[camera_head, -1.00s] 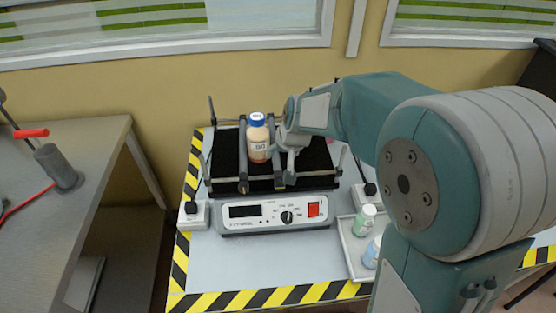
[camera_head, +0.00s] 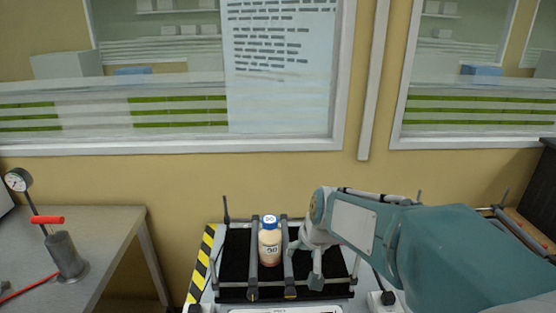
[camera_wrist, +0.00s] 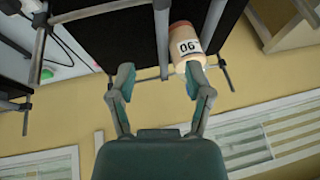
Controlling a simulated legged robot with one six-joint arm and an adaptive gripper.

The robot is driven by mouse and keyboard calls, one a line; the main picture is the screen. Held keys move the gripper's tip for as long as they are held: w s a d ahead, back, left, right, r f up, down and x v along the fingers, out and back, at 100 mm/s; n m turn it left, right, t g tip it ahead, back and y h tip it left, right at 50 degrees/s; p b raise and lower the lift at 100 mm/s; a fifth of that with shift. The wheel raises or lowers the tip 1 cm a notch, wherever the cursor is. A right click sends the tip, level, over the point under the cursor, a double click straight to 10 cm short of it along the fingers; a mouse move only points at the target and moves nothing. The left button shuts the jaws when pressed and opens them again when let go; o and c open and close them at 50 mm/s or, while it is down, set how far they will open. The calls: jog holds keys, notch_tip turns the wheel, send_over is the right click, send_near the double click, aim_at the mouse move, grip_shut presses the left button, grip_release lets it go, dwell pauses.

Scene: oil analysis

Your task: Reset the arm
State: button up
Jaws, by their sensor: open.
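A bottle with a blue cap and an orange-cream body (camera_head: 270,246) stands upright on the black shaker platform (camera_head: 236,262), between two dark bars. It carries a white label and also shows in the wrist view (camera_wrist: 184,40), partly behind one fingertip. My gripper (camera_head: 307,262) is just right of the bottle, above the platform. In the wrist view my gripper (camera_wrist: 159,76) has its two fingers spread with nothing between them. The bottle lies beyond the right finger there; whether they touch I cannot tell.
The shaker stands on a table with yellow-black edge tape (camera_head: 202,262). A grey bench (camera_head: 108,225) at the left holds a grey cylinder with a red handle (camera_head: 64,253). A wall with windows (camera_head: 280,80) is behind. My arm covers the right side.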

jog(key=s+d+r, duration=0.1)
jog(key=s+d, duration=0.1)
jog(key=s, duration=0.5)
jog(key=s+d+r+h, duration=0.1)
jog(key=s+d+r, duration=0.1)
jog(key=s, duration=0.5)
jog(key=s+d+r+t+h, duration=0.1)
jog(key=s+d, duration=0.2)
jog(key=s, duration=0.4)
jog(key=shift+s+d+r, duration=0.3)
jog(key=shift+s+d, duration=0.1)
jog(key=shift+o, duration=0.3)
